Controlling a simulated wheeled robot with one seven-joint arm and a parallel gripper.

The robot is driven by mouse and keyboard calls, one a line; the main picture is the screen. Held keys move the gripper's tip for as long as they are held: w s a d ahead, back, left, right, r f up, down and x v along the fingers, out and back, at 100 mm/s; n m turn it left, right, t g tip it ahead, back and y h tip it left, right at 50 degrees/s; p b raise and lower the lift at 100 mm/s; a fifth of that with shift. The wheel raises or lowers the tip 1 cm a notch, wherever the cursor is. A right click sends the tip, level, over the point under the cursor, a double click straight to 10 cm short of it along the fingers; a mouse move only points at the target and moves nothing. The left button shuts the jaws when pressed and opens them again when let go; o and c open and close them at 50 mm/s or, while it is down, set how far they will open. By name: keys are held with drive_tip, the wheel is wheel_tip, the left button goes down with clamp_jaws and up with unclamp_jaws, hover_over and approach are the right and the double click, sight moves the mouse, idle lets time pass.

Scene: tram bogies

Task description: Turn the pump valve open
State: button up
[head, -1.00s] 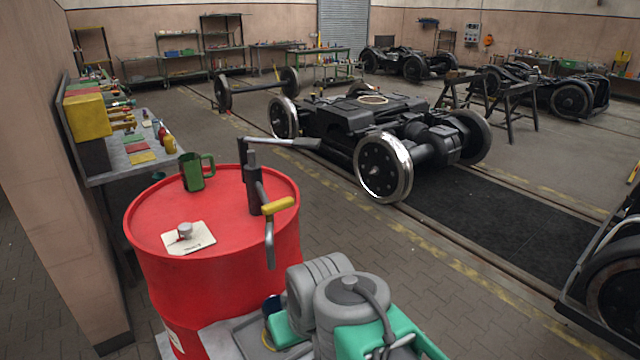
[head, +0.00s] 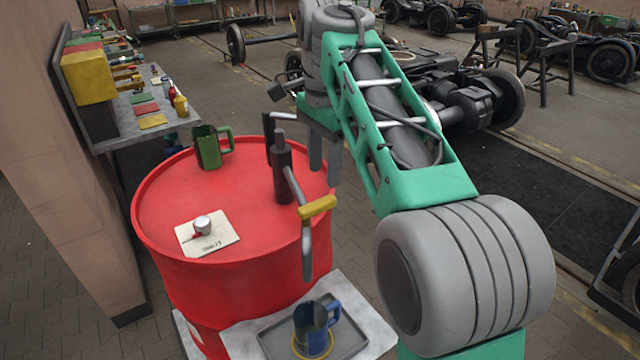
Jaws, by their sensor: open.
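The drum pump (head: 283,180) stands upright on the red drum (head: 165,205), with a dark body and a grey spout (head: 307,255) bending down past the drum's front edge. The yellow valve handle (head: 318,207) lies crosswise on top of the spout. My gripper (head: 324,175) points down behind and above the yellow handle, its two fingers apart with nothing seen between them. It appears clear of the handle. My gripper and arm hide much of the pump's long lever.
A blue mug (head: 316,326) stands on a grey tray (head: 275,343) near the spout. A green jug (head: 211,148) and a white card (head: 222,241) with a small metal knob rest on the drum. A workbench (head: 105,125) stands at left.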

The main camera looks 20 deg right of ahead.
sight(325, 200)
wheel_tip(325, 200, down, 7)
drive_tip(key=shift+s+r, duration=0.1)
drive_tip(key=shift+s, duration=0.05)
clamp_jaws()
idle(0.5)
idle(1.0)
